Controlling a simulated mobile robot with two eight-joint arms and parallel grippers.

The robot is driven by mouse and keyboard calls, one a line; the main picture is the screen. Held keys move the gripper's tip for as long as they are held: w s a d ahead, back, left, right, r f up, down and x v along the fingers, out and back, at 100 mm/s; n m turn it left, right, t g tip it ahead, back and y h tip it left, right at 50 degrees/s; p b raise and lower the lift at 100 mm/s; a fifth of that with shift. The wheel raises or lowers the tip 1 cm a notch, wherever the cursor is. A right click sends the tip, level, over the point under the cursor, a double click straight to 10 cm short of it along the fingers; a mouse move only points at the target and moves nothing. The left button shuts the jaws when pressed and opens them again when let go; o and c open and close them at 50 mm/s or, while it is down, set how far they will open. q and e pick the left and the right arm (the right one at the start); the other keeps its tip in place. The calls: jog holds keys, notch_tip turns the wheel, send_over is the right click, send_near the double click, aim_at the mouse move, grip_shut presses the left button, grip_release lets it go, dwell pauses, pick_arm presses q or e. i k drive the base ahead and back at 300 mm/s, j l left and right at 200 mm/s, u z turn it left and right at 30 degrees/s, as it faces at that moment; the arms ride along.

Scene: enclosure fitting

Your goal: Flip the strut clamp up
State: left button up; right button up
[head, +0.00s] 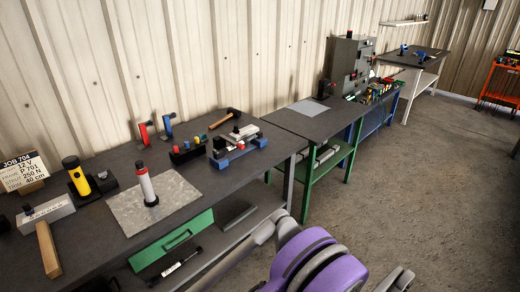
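I cannot pick out the strut clamp with certainty. A fixture with blue feet and a light metal top (238,146) sits at the right end of the near bench. A red upright clamp-like piece (144,132) and a blue one (168,125) stand near the wall on the near bench. A dark rod-like part (175,267) lies on the lower shelf. Purple and grey links of mine show at the bottom, but neither gripper is in view.
The near bench (225,182) also carries a job card (22,172), a yellow-black tool (76,175), a red-white cylinder (147,184) on a grey mat (178,195) and a hammer (226,118). The concrete floor (430,190) at right is clear.

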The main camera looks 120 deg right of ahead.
aim_at(239, 145)
jog(key=l+z, duration=0.1)
jog(key=z, duration=3.9)
jog(key=i+l, duration=0.1)
jog(key=i, duration=0.4)
jog(key=i+l+u, duration=0.1)
jog(key=i, duration=0.35)
jog(key=i+l, duration=0.15)
jog(key=i, duration=0.3)
jog(key=i+l+u, duration=0.1)
jog(key=i, duration=0.4)
